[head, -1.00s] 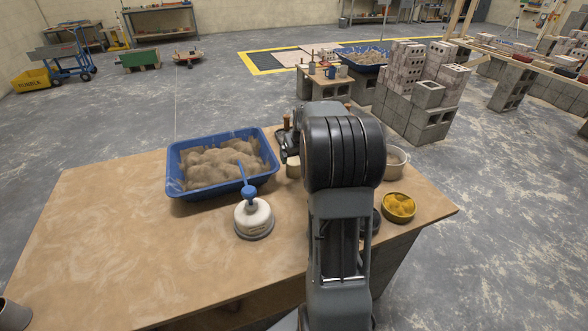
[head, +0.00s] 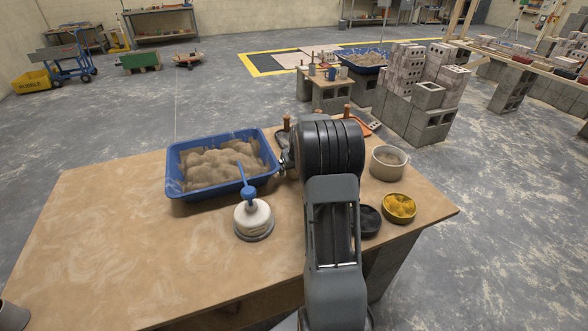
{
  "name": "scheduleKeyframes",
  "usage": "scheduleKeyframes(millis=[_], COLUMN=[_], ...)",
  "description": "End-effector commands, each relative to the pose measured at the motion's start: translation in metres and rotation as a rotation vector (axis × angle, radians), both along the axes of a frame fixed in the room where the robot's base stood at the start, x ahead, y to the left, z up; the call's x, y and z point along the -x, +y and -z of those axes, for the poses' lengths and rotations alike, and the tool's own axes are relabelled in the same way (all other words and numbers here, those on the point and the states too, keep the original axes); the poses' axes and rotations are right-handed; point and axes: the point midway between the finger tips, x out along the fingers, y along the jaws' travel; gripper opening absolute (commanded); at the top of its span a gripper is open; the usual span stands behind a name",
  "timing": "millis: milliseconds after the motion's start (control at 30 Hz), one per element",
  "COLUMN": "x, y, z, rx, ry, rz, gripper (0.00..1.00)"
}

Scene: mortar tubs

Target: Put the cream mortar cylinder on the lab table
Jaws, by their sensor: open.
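The cream mortar cylinder does not show now; the space behind my arm is hidden. A wooden-topped table (head: 110,230) fills the foreground; I cannot tell whether it is the lab table. My gripper (head: 285,163) shows only as a small dark part at the left edge of my arm, by the right end of the blue tub. It is open. Its fingertips and whatever lies between them are mostly hidden by my arm.
A blue tub (head: 176,180) of sandy mortar and a white vessel with a blue handle (head: 254,218) stand left of my arm. Right of it are a beige bowl (head: 389,162), a black dish (head: 369,221) and a yellow dish (head: 399,207).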

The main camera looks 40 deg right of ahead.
Motion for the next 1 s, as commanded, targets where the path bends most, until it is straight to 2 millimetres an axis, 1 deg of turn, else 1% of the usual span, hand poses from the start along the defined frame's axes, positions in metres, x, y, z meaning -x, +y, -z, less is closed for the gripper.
scheduleKeyframes(millis=[100, 800, 833, 1000], x=[0.0001, 0.0000, 0.0000, -0.0002], y=[0.0000, -0.0002, -0.0002, -0.0002], z=[-0.0002, -0.0011, -0.0011, -0.0018], rx=[0.000, 0.001, 0.001, 0.001], ry=[0.000, -0.002, -0.002, -0.002], rz=[0.000, 0.000, 0.000, 0.000], gripper=[0.91, 0.23, 0.22, 0.22])
